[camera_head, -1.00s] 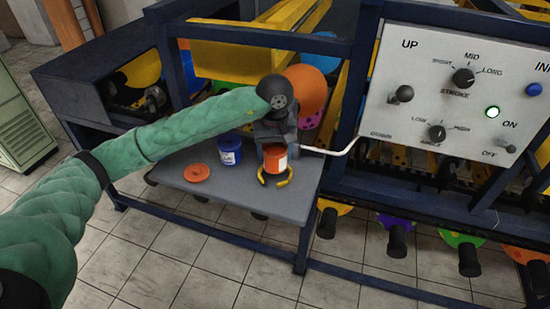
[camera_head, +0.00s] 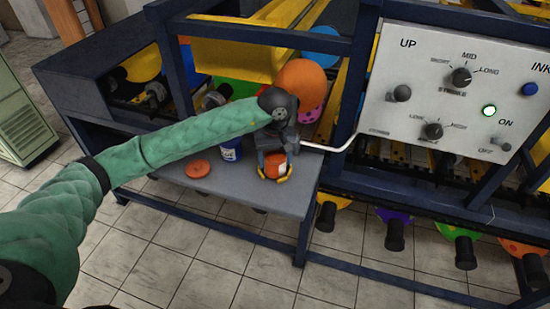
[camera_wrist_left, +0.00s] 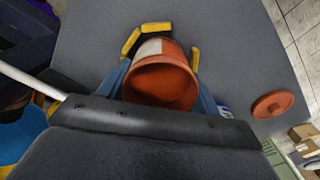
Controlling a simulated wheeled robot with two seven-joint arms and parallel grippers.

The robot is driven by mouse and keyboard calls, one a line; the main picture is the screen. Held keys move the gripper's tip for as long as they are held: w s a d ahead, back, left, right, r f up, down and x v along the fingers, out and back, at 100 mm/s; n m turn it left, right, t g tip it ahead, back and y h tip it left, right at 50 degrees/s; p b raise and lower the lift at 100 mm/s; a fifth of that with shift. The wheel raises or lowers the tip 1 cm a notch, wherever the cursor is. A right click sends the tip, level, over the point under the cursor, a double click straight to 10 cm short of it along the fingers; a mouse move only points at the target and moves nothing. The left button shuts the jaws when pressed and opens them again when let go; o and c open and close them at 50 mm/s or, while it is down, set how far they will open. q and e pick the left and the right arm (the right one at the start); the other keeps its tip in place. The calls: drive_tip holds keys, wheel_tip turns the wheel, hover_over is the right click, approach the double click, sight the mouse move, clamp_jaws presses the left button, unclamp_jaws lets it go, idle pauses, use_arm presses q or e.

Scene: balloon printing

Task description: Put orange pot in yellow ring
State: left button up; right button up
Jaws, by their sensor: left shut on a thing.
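The orange pot (camera_head: 274,166) has a white label and stands upright, as far as I can tell, at the yellow ring (camera_head: 286,178) on the grey shelf. In the left wrist view the pot (camera_wrist_left: 162,80) is seen from above, open, with an orange inside. Parts of the yellow ring (camera_wrist_left: 131,41) show around its far side and right side; the rest is hidden. My left gripper (camera_head: 271,157) is shut on the pot, with a finger on each side of it (camera_wrist_left: 164,86). I cannot tell whether the pot touches the shelf. My right gripper is out of view.
An orange lid (camera_head: 197,169) lies on the grey shelf (camera_head: 240,194), left of a blue pot (camera_head: 231,149). A control panel (camera_head: 460,80) stands at the right. The shelf's front strip is clear.

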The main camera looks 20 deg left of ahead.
use_arm(q)
drive_tip(key=o, duration=1.1)
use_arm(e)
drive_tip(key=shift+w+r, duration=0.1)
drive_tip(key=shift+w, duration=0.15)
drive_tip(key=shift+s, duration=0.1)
use_arm(q)
drive_tip(key=shift+r, duration=0.1)
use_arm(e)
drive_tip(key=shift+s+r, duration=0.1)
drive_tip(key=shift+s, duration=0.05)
